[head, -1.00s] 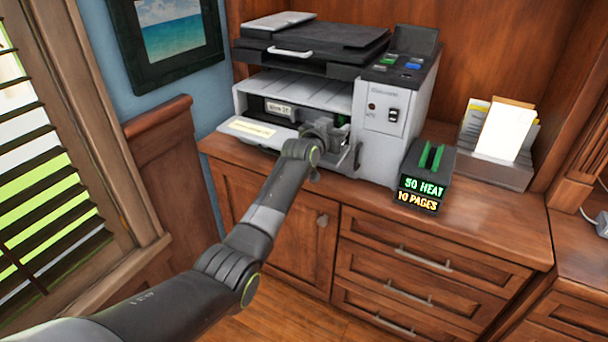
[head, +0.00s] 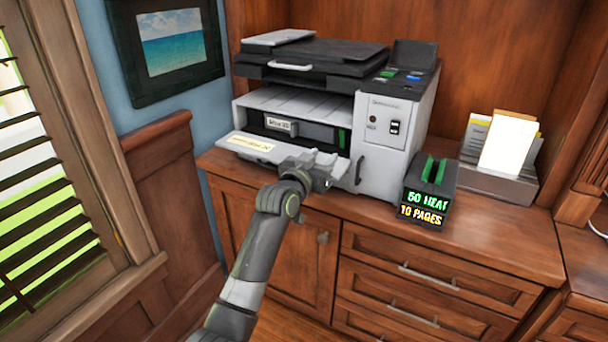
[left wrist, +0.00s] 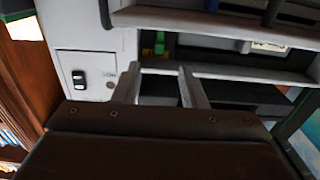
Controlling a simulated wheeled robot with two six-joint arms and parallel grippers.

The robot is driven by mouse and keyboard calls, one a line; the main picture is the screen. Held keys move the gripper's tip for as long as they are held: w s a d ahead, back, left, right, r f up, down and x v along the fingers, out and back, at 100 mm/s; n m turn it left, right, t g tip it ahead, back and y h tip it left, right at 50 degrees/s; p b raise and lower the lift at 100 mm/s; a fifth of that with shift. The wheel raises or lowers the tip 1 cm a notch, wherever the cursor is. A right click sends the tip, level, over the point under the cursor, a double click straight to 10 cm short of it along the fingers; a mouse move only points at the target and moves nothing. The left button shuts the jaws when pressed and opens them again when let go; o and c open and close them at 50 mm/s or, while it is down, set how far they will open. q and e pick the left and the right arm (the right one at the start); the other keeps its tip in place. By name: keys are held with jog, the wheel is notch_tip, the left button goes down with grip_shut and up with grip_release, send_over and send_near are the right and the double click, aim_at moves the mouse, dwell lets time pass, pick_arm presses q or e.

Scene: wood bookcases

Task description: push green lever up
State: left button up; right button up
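The printer (head: 385,140) stands on the wood cabinet with its front flap (head: 255,147) folded down. The green lever (head: 343,139) shows as a small upright green piece at the right end of the dark inner unit. It also shows in the left wrist view (left wrist: 159,42), beyond my fingertips, with a small yellow part beside it. My left gripper (head: 330,172) is in front of the flap's right end, outside the opening. In the left wrist view its two fingers (left wrist: 160,76) are apart with nothing between them. My right gripper is not in view.
A dark box with green slots and lit "50 HEAT" and "10 PAGES" signs (head: 424,200) stands right of the printer. A paper holder (head: 495,182) is further right. The scanner section (head: 310,62) overhangs the opening. The cabinet top (head: 500,225) is clear in front.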

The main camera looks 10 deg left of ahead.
pick_arm(q)
jog(key=v, duration=0.8)
jog(key=shift+s, duration=0.2)
